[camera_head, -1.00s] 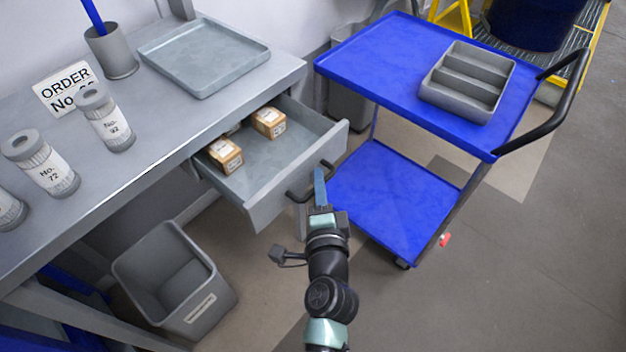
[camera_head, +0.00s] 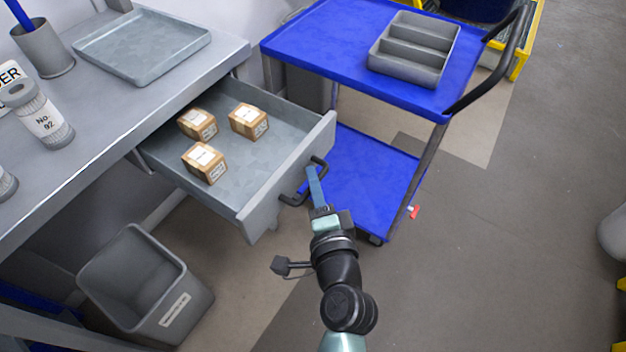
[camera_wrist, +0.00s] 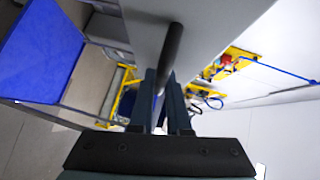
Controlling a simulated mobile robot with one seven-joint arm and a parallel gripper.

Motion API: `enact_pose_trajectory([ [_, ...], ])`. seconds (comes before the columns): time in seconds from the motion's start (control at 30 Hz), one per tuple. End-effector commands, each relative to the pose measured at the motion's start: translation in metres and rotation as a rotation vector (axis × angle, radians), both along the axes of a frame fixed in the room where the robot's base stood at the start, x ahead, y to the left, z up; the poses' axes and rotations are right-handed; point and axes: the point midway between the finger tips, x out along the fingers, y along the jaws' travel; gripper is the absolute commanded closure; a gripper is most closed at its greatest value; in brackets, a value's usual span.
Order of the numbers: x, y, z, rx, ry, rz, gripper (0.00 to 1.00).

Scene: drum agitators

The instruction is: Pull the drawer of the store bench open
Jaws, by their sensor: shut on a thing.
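The drawer (camera_head: 252,202) of the grey store bench (camera_head: 120,97) stands well open in the head view. Three small brown boxes (camera_head: 204,163) lie inside it. My gripper (camera_head: 314,178) is at the drawer's front, shut on its dark bar handle (camera_head: 293,198). In the wrist view the handle (camera_wrist: 173,48) runs down between the two fingers of my gripper (camera_wrist: 160,90), with the drawer front (camera_wrist: 205,35) behind it. The fingers hide part of the handle.
A blue trolley (camera_head: 345,40) with a grey divided tray (camera_head: 414,48) stands right behind the drawer. A grey bin (camera_head: 147,285) is on the floor below the bench. The floor at the right (camera_head: 500,240) is mostly clear.

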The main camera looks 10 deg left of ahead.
Motion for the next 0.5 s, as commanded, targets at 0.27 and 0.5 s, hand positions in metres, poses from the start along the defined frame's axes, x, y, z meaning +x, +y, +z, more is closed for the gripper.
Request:
enact_pose_trajectory([
  [0.27,-0.0001,0.0005,-0.0004,0.000,0.001,0.001,0.55],
  [0.5,-0.0007,0.0000,-0.0002,0.000,0.000,0.000,0.55],
])
